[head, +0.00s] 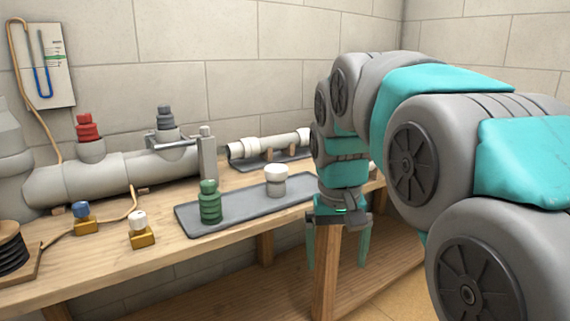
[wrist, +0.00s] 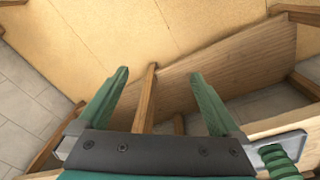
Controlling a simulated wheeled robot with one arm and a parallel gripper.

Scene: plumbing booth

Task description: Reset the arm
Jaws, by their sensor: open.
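My gripper (head: 338,245) hangs in front of the workbench's front edge, fingers pointing down, at the right of the head view. In the wrist view my gripper (wrist: 153,88) has its two green fingers wide apart with nothing between them. My teal and grey arm fills the right side of the head view and hides part of the bench's right end. Below the fingers, the wrist view shows a bench leg, the lower wooden shelf (wrist: 240,62) and the floor (wrist: 120,30).
On the workbench (head: 110,268), a grey tray (head: 243,210) holds a green fitting (head: 210,203) and a white fitting (head: 276,181). Behind are a large pipe with a red plug (head: 88,128) and a white pipe (head: 270,146). Two brass valves (head: 143,238) and a hose coil (head: 12,252) sit left.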

